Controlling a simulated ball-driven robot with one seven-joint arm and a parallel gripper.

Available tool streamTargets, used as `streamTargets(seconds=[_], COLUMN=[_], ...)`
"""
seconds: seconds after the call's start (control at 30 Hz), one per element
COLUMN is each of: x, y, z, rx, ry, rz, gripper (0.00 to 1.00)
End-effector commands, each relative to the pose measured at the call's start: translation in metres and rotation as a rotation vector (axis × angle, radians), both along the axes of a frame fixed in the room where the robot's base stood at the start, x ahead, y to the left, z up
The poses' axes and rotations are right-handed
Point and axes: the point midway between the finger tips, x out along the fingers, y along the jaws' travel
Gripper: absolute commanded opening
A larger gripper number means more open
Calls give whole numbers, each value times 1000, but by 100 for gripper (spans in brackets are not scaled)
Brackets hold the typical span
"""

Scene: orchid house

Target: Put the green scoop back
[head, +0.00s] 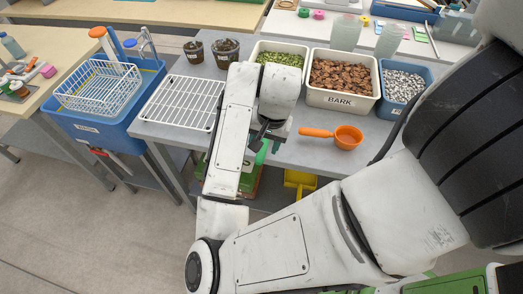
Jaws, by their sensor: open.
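My gripper (259,142) is over the front edge of the grey bench (305,155), with its dark jaws open. A green piece (263,152), which may be the green scoop, shows just at the jaws. Most of it is hidden behind my arm, and I cannot tell whether it lies on the bench or between the jaws. An orange scoop (347,137) lies on the bench to the right of my gripper, its handle pointing left.
Behind stand a bin of green material (301,87), a white bark bin (341,98) and a blue bin of pale pebbles (402,107). A white wire rack (182,103), dark pots (226,53) and a blue sink (117,127) are left. A yellow thing (299,181) sits below the bench.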

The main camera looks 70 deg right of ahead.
Motion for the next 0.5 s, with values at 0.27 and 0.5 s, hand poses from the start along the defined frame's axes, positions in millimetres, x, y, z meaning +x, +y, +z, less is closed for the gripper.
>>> streamTargets(seconds=[0.27,0.5], x=[-6,-7], y=[2,-18], z=[45,61], rx=[2,-79], ry=[-3,3], rz=[-3,35], gripper=[53,53])
